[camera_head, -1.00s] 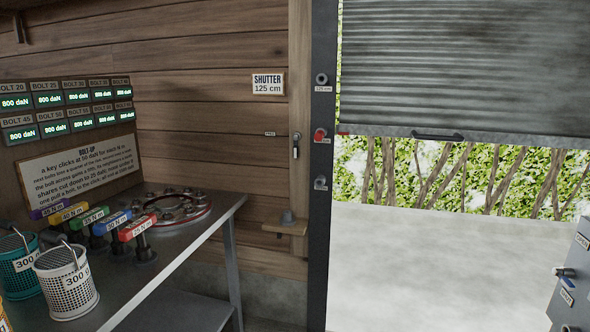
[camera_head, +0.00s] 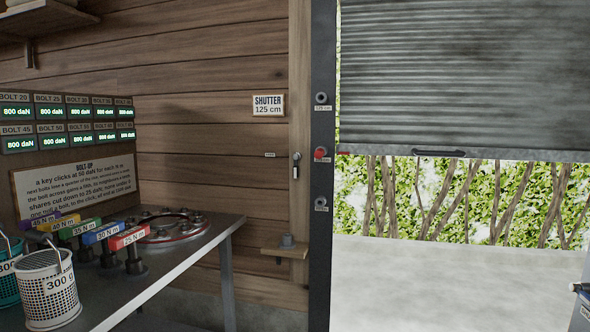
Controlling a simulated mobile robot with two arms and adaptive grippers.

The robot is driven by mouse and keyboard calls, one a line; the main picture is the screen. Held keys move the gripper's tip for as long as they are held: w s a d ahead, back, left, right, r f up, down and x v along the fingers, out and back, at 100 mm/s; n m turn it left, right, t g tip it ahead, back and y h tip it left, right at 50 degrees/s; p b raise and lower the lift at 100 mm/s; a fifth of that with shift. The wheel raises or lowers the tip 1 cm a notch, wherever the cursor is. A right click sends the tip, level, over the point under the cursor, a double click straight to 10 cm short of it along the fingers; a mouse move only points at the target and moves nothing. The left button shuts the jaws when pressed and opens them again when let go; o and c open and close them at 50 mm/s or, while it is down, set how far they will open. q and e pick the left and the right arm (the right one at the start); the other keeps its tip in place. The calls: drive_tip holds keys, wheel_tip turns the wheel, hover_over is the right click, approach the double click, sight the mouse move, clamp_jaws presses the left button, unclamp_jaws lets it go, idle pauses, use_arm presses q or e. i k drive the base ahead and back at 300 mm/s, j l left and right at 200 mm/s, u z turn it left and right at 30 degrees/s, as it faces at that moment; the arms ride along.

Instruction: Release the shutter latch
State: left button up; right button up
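The grey ribbed shutter (camera_head: 465,75) hangs partly raised, with a dark handle (camera_head: 438,153) on its bottom edge. A dark upright rail (camera_head: 321,245) runs along its left side. The rail carries a red knob (camera_head: 320,153) level with the shutter's bottom edge, a round fitting (camera_head: 321,98) above labelled 125 cm, and another fitting (camera_head: 320,204) below. A small metal lever (camera_head: 296,167) hangs on the wooden post left of the rail, beside a tiny label. I cannot tell which part is the latch.
A metal bench (camera_head: 150,275) on the left holds coloured torque keys (camera_head: 128,240), a bolted ring (camera_head: 170,226) and perforated buckets (camera_head: 50,290). A small wooden shelf (camera_head: 284,250) juts from the post. Pale floor (camera_head: 440,285) lies clear beyond the shutter opening.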

sight(296, 157)
drive_tip(key=i+l+u, duration=0.2)
drive_tip(key=i, duration=0.4)
drive_tip(key=i+l+u, duration=0.2)
drive_tip(key=i, duration=0.4)
drive_tip(key=i+l+u, duration=0.25)
drive_tip(key=i+l, duration=0.25)
drive_tip(key=i, duration=0.1)
